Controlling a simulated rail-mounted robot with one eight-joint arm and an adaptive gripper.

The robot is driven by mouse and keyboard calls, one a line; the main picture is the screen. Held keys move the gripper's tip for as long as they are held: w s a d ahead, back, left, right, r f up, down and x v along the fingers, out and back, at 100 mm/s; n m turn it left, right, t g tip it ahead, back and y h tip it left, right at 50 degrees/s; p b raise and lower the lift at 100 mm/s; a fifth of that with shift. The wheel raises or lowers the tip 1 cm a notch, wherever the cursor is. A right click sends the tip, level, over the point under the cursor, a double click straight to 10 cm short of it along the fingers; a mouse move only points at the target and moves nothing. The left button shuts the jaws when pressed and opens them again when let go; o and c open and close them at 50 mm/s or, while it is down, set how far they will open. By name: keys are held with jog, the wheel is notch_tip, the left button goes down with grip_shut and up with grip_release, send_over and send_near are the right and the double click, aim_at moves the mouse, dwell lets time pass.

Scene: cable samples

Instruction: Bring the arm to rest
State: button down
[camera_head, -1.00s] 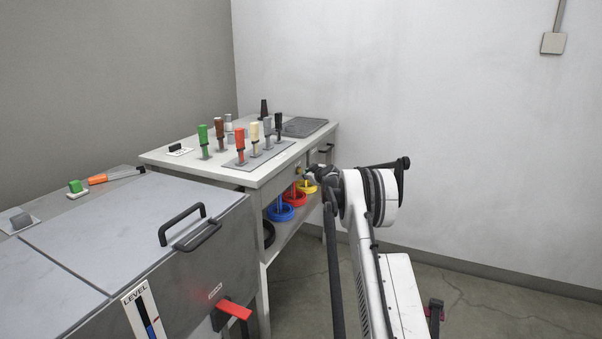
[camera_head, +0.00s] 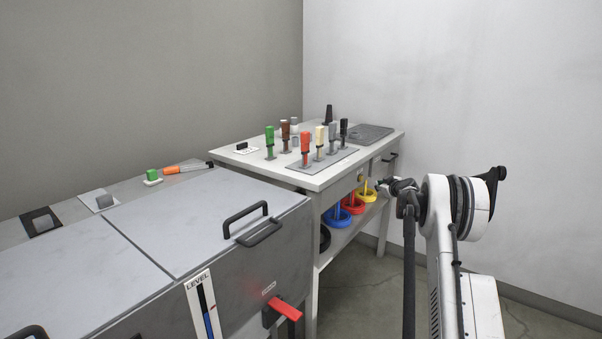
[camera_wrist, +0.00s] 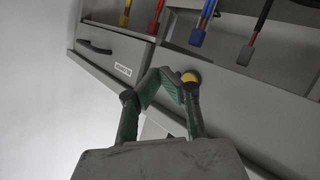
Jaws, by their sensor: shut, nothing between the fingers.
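My arm (camera_head: 450,230) stands at the right in the head view, beside the far white table. My gripper (camera_head: 385,185) is small and dark there, in front of the table's front side near the coloured rings. In the wrist view my gripper (camera_wrist: 172,82) has green and dark fingers bent together at the tips. It is shut and holds nothing. A round yellow knob (camera_wrist: 190,77) shows just beside the fingertips; I cannot tell whether they touch it.
The white table (camera_head: 225,160) carries several coloured handles. Below are blue (camera_head: 337,217), red (camera_head: 353,204) and yellow rings (camera_head: 367,192). A grey cabinet (camera_head: 205,215) with a red lever (camera_head: 284,309) stands at front left. The floor (camera_head: 355,298) between is open.

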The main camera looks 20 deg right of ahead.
jog(key=s+a+r+g+y+p, duration=0.15)
jog(key=s+a+r, duration=0.25)
jog(key=a+r, duration=0.85)
jog(key=s+a+r+g+y+p, duration=0.1)
jog(key=s+a+r+y+p, duration=0.15)
jog(key=a+r, duration=0.95)
jog(key=s+a+r+p, duration=0.1)
jog(key=s+a, duration=0.3)
jog(key=a, duration=0.3)
jog(key=s+a+r+p, duration=0.1)
jog(key=s+a, duration=0.4)
jog(key=a, duration=0.2)
jog(key=s+a+r+m+g+p, duration=0.1)
jog(key=s+a+r+g+p, duration=0.15)
jog(key=s+a, duration=1.45)
jog(key=s+a+f+g+p, duration=0.1)
jog(key=s+a+f, duration=0.1)
jog(key=s, duration=0.9)
jog(key=s+a+f+m+g+p, duration=0.1)
jog(key=s+f, duration=0.4)
jog(key=s, duration=0.7)
jog(key=shift+a+f+m+p, duration=0.3)
jog(key=shift+a+p, duration=0.2)
jog(key=shift+p, duration=0.2)
